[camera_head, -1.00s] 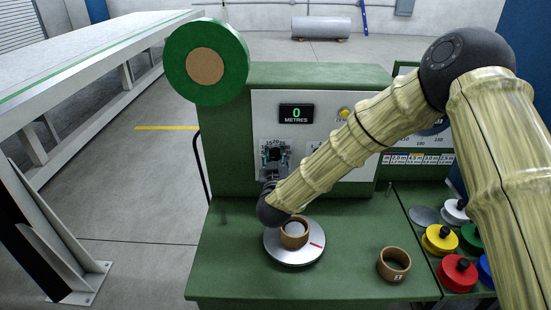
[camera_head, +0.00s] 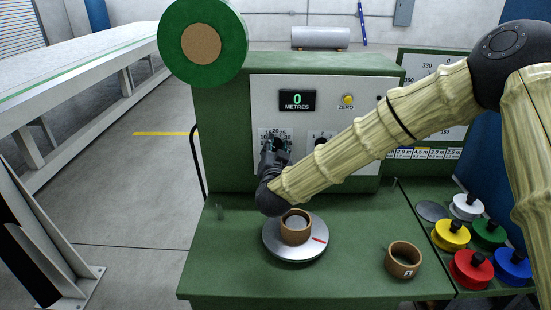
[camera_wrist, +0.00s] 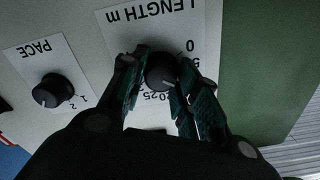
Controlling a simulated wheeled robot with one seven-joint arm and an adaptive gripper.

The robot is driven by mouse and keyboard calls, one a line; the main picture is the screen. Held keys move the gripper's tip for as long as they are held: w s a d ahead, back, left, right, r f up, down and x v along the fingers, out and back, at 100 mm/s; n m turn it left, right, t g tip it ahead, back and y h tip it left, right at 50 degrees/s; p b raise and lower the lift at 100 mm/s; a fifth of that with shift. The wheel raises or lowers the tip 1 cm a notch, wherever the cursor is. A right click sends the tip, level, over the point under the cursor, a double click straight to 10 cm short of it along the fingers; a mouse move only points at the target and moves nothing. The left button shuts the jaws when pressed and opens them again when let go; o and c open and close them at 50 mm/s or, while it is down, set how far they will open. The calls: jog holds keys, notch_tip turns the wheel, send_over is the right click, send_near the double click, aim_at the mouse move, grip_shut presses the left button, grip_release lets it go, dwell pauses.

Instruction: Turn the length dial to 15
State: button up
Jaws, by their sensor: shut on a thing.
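The length dial (camera_wrist: 161,72) is a black round knob on a white plate marked "LENGTH m" (camera_wrist: 150,14), upside down in the wrist view. My gripper (camera_wrist: 158,84) is shut on the dial, one finger on each side of it. The numbers 0, 5, 20 and 25 show partly around the knob; others are hidden by the fingers. I cannot tell clearly which number the dial points to. In the head view my gripper (camera_head: 276,146) is at the length plate (camera_head: 264,134) and covers the dial.
The pace dial (camera_wrist: 53,90) is beside it, also in the head view (camera_head: 320,141). The display (camera_head: 297,100) reads 0 metres, near a yellow zero button (camera_head: 348,100). Below are a silver disc (camera_head: 283,249) with a brown ring, another brown ring (camera_head: 403,260) and several coloured knobbed discs.

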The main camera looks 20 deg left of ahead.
jog(key=shift+d+f+m+b, duration=0.1)
jog(key=shift+m+b, duration=1.9)
jog(key=shift+m, duration=0.3)
jog(key=o, duration=1)
jog(key=shift+s, duration=0.15)
jog(key=v, duration=1.1)
jog(key=shift+s+d, duration=0.2)
jog(key=shift+s, duration=0.05)
